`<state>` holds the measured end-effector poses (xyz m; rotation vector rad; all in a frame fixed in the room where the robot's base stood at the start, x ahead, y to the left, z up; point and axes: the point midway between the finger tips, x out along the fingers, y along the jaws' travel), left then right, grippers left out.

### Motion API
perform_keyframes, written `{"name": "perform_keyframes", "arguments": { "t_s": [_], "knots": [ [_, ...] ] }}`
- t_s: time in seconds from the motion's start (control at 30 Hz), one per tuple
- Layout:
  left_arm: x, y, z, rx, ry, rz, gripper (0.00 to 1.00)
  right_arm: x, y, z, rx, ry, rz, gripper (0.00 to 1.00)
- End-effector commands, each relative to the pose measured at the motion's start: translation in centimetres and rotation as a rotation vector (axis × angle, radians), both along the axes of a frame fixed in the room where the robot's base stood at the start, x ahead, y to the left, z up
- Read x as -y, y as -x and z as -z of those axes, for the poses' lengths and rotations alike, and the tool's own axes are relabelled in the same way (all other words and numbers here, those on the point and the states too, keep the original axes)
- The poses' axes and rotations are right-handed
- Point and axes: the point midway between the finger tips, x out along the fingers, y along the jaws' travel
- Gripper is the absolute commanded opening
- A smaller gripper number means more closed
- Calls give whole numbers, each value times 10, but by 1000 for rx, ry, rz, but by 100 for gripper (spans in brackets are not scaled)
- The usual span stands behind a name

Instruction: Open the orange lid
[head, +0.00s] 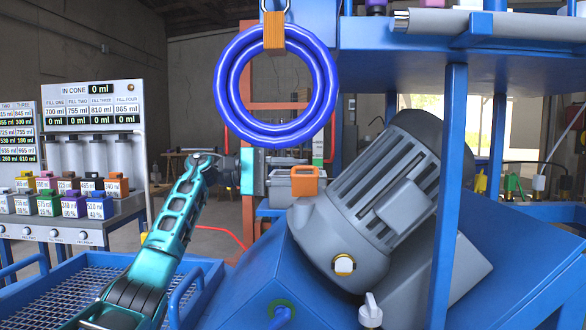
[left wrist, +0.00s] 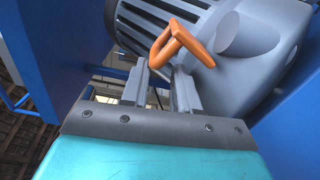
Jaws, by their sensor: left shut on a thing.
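The orange lid's handle (head: 306,187) is a small angular loop beside the grey motor housing. It also shows in the left wrist view (left wrist: 172,42), in front of the ribbed motor. My left gripper (head: 298,172) reaches in from the left, pointing right, and is shut on the orange handle. In the left wrist view my two grey fingers (left wrist: 163,80) meet the handle's lower end. The gripper and handle hide where the lid sits. My right gripper is in neither view.
The large grey motor (head: 385,200) stands tilted on a blue frame, right of the handle. A blue ring (head: 225,85) hangs above my left gripper. A blue post (head: 447,200) stands at right; a mesh tray (head: 45,290) lies at lower left.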

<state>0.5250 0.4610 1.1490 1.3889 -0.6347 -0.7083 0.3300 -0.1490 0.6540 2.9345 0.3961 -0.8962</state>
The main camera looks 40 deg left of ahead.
Motion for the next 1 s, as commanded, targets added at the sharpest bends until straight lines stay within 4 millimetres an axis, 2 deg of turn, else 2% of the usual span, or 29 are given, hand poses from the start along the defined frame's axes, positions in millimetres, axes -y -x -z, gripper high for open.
{"name": "perform_keyframes", "arguments": {
  "t_s": [0.03,0.17,0.47,0.57,1.0],
  "knots": [
    [1,-1,5,-10,-6,3,26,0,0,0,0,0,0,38],
    [1,0,3,-7,-5,3,37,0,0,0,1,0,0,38],
    [-4,3,-1,1,-2,-1,37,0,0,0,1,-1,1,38],
    [-13,11,-1,1,-2,-3,37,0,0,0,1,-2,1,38],
    [-82,69,-1,-3,-3,-2,37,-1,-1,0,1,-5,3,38]
  ]
}}
